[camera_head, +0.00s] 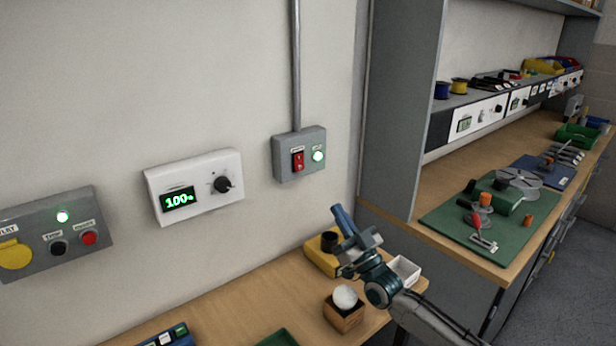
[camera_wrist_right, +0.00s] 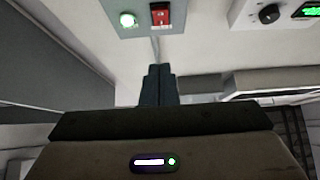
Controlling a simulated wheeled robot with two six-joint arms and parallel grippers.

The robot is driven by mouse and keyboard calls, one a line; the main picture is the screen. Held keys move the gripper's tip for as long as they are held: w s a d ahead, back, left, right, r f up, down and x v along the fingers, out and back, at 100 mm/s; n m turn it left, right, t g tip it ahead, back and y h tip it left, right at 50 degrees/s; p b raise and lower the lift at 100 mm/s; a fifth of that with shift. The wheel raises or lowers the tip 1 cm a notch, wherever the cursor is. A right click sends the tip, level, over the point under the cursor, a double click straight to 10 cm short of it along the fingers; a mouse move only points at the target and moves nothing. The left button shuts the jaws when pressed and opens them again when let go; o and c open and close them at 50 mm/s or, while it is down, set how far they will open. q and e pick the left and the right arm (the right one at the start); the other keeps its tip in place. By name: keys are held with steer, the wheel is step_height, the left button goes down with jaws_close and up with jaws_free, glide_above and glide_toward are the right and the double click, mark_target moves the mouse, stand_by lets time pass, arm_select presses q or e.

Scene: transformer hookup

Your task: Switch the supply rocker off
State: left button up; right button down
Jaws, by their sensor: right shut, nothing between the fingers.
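The supply rocker (camera_head: 298,161) is a red switch on a grey wall box (camera_head: 286,175). A lit green lamp (camera_head: 318,156) sits to its right on the same box. My right gripper (camera_head: 340,211) is shut and empty, below the box and apart from it, with its fingers pointing up. In the right wrist view the shut fingers (camera_wrist_right: 158,72) point toward the box, with the red rocker (camera_wrist_right: 160,14) and the lit lamp (camera_wrist_right: 127,19) beyond them at the top edge. My left gripper is not in view.
A white dial unit (camera_head: 196,183) reading 100 and a grey button panel (camera_head: 60,236) hang to the left. A metal conduit (camera_head: 296,65) rises from the box. Below, the bench holds a yellow block (camera_head: 320,256), a wooden holder (camera_head: 343,317) and a white tray (camera_head: 405,268).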

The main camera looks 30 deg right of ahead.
steer(key=p, duration=0.1)
glide_toward(301, 163)
step_height(301, 163, up, 4)
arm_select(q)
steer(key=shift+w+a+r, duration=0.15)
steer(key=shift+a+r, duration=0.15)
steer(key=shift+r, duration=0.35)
arm_select(e)
steer(key=shift+w+a+f, duration=0.1)
steer(key=shift+w, duration=1.05)
steer(key=shift+w+a+f, duration=0.1)
steer(key=shift+w, duration=1)
